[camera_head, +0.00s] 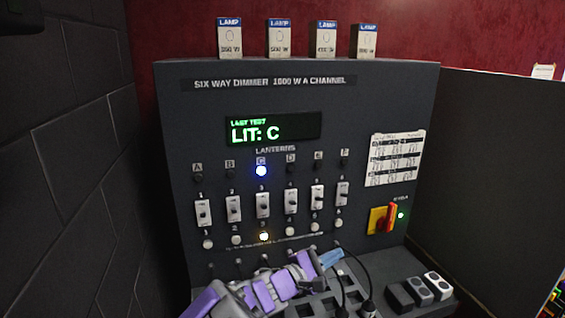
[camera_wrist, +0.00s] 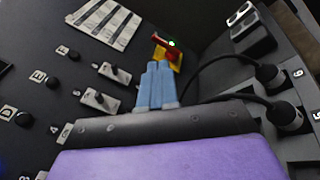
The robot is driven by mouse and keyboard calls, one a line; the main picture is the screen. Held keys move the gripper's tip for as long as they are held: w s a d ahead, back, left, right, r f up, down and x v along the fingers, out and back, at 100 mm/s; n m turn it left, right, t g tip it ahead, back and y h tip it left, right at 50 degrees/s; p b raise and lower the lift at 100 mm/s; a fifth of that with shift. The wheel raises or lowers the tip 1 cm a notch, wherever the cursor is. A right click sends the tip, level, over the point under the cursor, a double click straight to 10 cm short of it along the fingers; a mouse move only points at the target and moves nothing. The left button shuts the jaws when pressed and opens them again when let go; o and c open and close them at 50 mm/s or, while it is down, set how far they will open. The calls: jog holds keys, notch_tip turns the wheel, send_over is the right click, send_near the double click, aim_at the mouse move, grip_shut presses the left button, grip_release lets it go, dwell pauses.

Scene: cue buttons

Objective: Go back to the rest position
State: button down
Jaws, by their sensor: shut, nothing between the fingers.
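My gripper (camera_head: 332,259) is shut and empty, its blue fingers together in front of the lower right of the dimmer panel (camera_head: 360,105). In the wrist view the shut blue fingers (camera_wrist: 157,84) point toward the red and yellow switch (camera_wrist: 167,52); they look apart from it. The display (camera_head: 273,129) reads "LAST TEST LIT: C".
Plugs with black cables (camera_head: 367,306) stand on the ledge below the panel, close to my gripper. Black and white blocks (camera_head: 419,290) sit at the ledge's right. Several lamp boxes (camera_head: 279,38) stand on top. A dark brick wall (camera_head: 70,160) is at the left.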

jog(key=s+d+r+m+g, duration=0.2)
jog(key=s+d+m+g, duration=0.45)
jog(key=s+d, duration=0.55)
jog(key=s+d+f+m+g+y, duration=0.25)
jog(key=s+d+m+g, duration=0.2)
jog(key=s, duration=0.65)
jog(key=s+a+f+m+y, duration=0.2)
jog(key=s+a+y, duration=0.4)
jog(key=s, duration=0.3)
jog(key=s+a+f+m+g+y, duration=0.1)
jog(key=s+a+f+m+y, duration=0.1)
jog(key=s+a+y, duration=0.4)
jog(key=s+a, duration=0.1)
jog(key=s, duration=0.2)
jog(key=shift+s+a, duration=0.25)
jog(key=shift+a, duration=0.15)
jog(key=shift+y, duration=0.25)
